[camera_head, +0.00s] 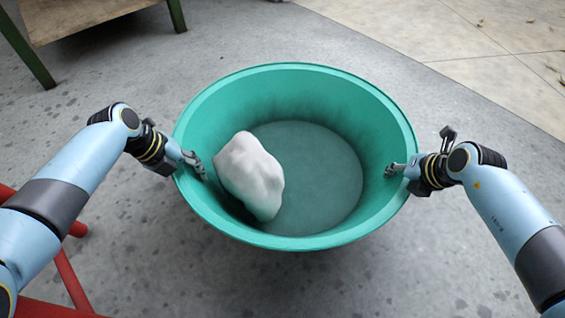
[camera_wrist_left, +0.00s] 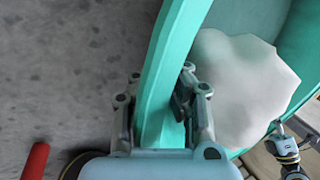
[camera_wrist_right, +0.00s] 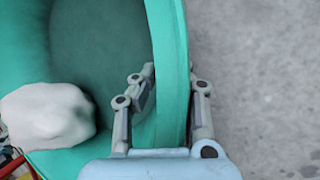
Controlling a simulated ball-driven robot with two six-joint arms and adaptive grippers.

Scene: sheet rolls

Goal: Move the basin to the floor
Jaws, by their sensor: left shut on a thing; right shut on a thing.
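The teal basin (camera_head: 290,78) is in the middle of the head view, with a white lump (camera_head: 250,172) lying inside it toward the left. My left gripper (camera_head: 190,165) is shut on the basin's left rim, one finger inside and one outside, as the left wrist view (camera_wrist_left: 163,105) shows. My right gripper (camera_head: 398,171) is shut on the right rim in the same way, which the right wrist view (camera_wrist_right: 170,95) shows. I cannot tell from the head view whether the basin's bottom touches the floor; its underside is hidden.
The grey speckled concrete floor (camera_head: 350,285) is open around the basin. A wooden table with green legs (camera_head: 75,20) stands at the back left. A red tubular frame (camera_head: 70,280) is at the lower left, close to my left arm. Paler paving slabs (camera_head: 450,40) lie at the upper right.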

